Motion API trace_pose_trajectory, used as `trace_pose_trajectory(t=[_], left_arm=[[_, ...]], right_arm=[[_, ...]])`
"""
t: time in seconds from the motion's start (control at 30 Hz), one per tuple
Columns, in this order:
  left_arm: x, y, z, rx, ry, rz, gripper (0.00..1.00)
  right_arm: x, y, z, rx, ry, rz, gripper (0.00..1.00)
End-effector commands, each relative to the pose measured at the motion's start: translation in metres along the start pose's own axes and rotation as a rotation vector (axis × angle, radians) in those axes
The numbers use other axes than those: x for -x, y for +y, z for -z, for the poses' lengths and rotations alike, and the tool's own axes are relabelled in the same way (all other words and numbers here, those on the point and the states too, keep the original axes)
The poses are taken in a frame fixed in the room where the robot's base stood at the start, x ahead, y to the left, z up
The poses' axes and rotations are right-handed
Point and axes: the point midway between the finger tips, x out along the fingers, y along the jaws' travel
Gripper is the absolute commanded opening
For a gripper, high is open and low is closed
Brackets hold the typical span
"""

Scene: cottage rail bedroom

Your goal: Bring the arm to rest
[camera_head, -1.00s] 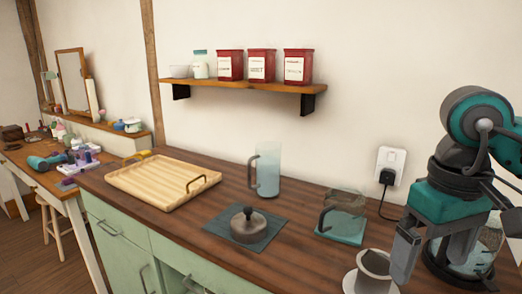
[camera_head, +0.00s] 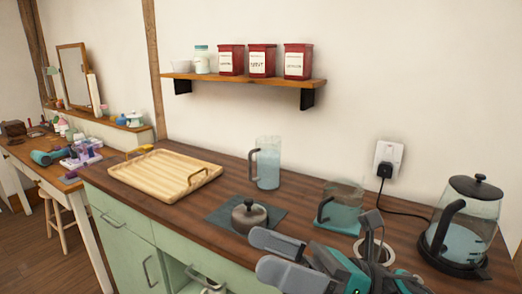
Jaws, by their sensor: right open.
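My right gripper (camera_head: 261,254) is low at the front of the wooden counter (camera_head: 160,200). Its two grey fingers point left and stand apart, with nothing between them. In the picture its fingers lie just below the grey lidded pot (camera_head: 249,215), which sits on a dark mat (camera_head: 223,216). My right gripper partly covers a white cup (camera_head: 388,249) behind it. My left gripper is not in view.
A glass kettle (camera_head: 463,228) stands at the right, its cord running to a wall socket. A square glass jug (camera_head: 341,206), a tall glass pitcher (camera_head: 268,163) and a wooden tray (camera_head: 165,176) stand along the counter. A shelf (camera_head: 240,83) holds red canisters.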

Motion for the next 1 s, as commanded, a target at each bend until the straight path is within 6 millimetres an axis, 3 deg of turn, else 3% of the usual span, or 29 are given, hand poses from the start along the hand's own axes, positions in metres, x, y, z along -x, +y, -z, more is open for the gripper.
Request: trace_pose_trajectory(t=[0.03,0.17,0.27,0.4,0.53,0.7,0.83,1.0], left_arm=[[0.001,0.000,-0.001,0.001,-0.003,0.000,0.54],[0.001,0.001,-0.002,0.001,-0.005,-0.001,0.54],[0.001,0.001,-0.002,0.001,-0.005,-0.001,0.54],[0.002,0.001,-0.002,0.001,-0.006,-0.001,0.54],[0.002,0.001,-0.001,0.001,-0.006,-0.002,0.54],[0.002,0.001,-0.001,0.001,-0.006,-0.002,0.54],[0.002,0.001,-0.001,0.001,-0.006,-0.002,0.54],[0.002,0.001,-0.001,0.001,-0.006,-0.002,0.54]], right_arm=[[0.011,-0.015,0.000,-0.181,-0.125,0.084,1.00],[0.054,-0.060,0.009,-0.637,-0.452,0.280,1.00],[0.103,-0.090,0.038,-0.987,-0.727,0.415,1.00],[0.179,-0.112,0.105,-1.432,-1.139,0.575,1.00],[0.236,-0.105,0.172,-1.723,-1.484,0.674,1.00],[0.281,-0.079,0.239,-1.944,-1.833,0.744,1.00],[0.296,-0.065,0.264,-2.012,-1.973,0.764,1.00],[0.299,-0.062,0.270,-2.028,-2.009,0.767,1.00]])
